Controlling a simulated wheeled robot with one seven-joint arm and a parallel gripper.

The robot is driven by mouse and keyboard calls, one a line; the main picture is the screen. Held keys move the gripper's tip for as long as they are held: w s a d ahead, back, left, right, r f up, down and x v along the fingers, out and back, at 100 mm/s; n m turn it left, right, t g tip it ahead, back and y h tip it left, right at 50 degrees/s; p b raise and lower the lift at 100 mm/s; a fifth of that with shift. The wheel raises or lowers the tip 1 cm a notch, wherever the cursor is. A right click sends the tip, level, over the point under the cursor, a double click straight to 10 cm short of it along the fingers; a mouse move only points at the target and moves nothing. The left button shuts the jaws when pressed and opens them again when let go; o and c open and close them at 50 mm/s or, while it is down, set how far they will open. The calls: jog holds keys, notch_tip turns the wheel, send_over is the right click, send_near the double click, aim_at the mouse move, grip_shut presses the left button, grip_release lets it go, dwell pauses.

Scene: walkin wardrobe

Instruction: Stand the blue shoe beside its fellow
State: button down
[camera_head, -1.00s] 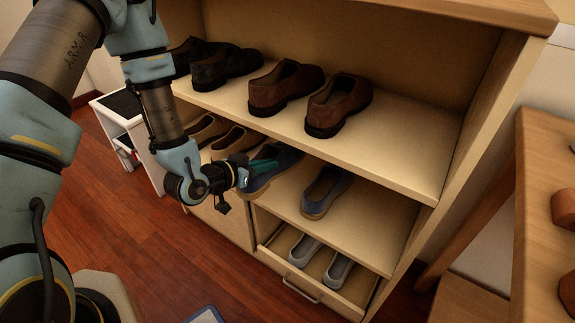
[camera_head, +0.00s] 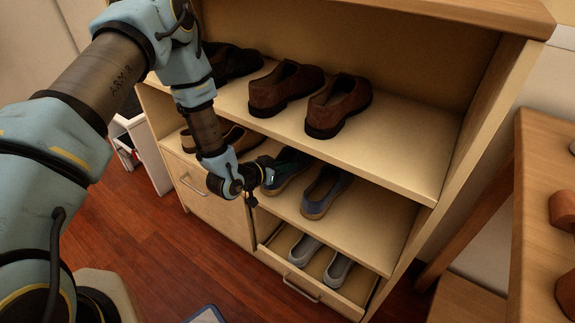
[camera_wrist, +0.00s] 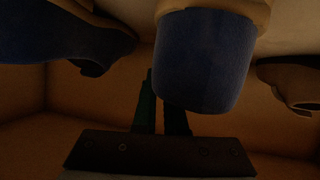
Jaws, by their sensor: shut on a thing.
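The held blue shoe (camera_head: 288,180) is on the middle shelf, partly hidden behind my gripper in the head view. My gripper (camera_head: 274,168) is shut on it, reaching in from the front left. In the wrist view the dark fingers (camera_wrist: 161,110) meet this blue shoe (camera_wrist: 205,60) at its near end. Its fellow (camera_head: 326,192), blue with a tan sole, stands just to the right on the same shelf, pointing the same way. The fellow shows at the left of the wrist view (camera_wrist: 60,35). Whether the held shoe's sole touches the shelf is unclear.
Brown shoes (camera_head: 228,138) stand left on the middle shelf (camera_head: 350,225). The upper shelf (camera_head: 395,150) above my gripper holds brown and dark shoes. Grey shoes (camera_head: 338,270) lie in an open drawer below. A wooden table (camera_head: 535,200) stands at the right.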

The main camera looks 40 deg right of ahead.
jog(key=shift+w+d, duration=0.1)
jog(key=shift+d, duration=0.05)
jog(key=c, duration=1)
grip_release()
